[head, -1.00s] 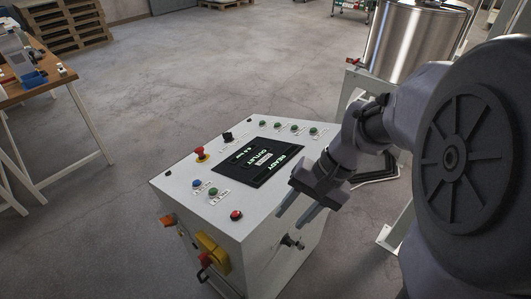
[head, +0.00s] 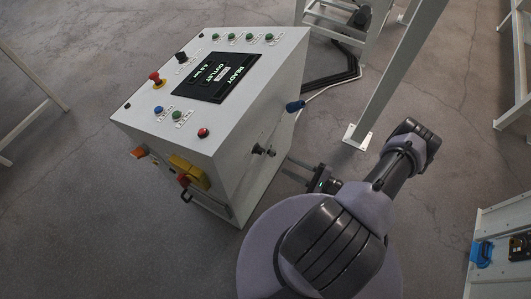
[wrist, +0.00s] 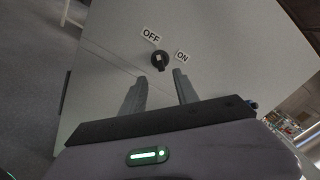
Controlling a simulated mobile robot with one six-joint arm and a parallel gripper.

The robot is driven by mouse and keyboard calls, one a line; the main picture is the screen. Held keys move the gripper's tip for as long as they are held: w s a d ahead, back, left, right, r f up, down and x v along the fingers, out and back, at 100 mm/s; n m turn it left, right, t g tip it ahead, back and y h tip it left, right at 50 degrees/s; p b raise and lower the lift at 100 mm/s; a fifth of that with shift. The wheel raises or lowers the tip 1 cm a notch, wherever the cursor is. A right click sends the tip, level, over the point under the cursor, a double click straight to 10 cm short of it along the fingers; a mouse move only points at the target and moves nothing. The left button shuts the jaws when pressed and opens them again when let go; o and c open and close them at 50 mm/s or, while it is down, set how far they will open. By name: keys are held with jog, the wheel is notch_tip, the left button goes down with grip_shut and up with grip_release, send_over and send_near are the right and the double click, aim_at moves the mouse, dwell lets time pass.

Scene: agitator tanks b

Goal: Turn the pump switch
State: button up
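The pump switch is a small black knob (wrist: 159,61) on a pale cabinet face in the wrist view, with an OFF label (wrist: 151,36) above it and an ON label (wrist: 182,57) to its right. Which label the knob points to is hard to tell. In the head view, a small dark fitting (head: 264,150) on the cabinet's right side face looks like this switch. My gripper (wrist: 159,76) is open and empty. Its two fingers point at the knob, just short of it in the picture. In the head view my gripper (head: 287,166) is right of the side face, apart from it.
The white control cabinet (head: 245,125) has a sloped top with a lit screen (head: 218,79), buttons and a red emergency knob (head: 156,78). A white frame leg (head: 385,90) stands behind my arm.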

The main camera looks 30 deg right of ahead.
aim_at(260, 151)
jog(key=b+x, duration=0.1)
jog(key=x, duration=0.9)
jog(key=shift+w+a, duration=0.2)
jog(key=shift+w, duration=0.1)
grip_shut()
